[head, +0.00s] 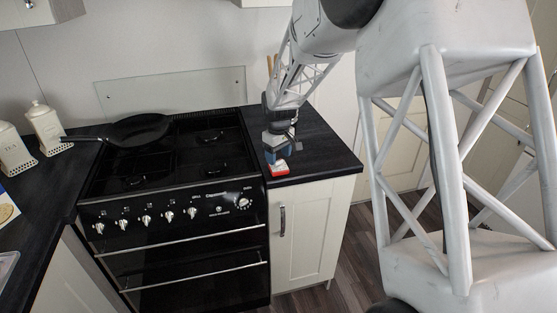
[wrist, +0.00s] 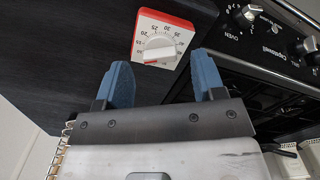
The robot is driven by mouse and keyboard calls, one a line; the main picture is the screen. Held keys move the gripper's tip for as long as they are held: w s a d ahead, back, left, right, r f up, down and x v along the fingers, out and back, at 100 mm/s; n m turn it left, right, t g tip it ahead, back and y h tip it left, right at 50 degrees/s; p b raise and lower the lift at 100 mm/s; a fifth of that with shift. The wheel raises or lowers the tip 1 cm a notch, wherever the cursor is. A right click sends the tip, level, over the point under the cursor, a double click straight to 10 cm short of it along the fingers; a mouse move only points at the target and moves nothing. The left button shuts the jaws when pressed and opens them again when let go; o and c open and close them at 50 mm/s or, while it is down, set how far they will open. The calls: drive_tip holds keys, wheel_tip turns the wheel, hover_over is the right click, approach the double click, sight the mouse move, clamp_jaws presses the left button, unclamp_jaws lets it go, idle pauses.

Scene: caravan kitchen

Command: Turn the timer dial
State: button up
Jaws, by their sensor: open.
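The timer (head: 277,168) is a small red and white box on the dark worktop right of the stove, near the worktop's front edge. In the wrist view its white face (wrist: 143,27) carries printed numbers and a round white dial (wrist: 160,50). My gripper (head: 279,155) is just behind the timer in the head view. In the wrist view its two blue fingers (wrist: 163,78) are spread apart with nothing between them. The fingertips lie just short of the dial, which sits between their lines. Whether they touch the timer cannot be told.
The black stove (head: 170,185) with front knobs stands directly left of the timer, with a frying pan (head: 137,130) on its hob. White canisters (head: 46,127) stand at the far left. A spiral-bound item (wrist: 58,155) shows beside my gripper. The worktop (head: 318,152) right of the timer is clear.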

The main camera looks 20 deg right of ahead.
drive_tip(key=shift+f, duration=1)
drive_tip(key=c, duration=0.9)
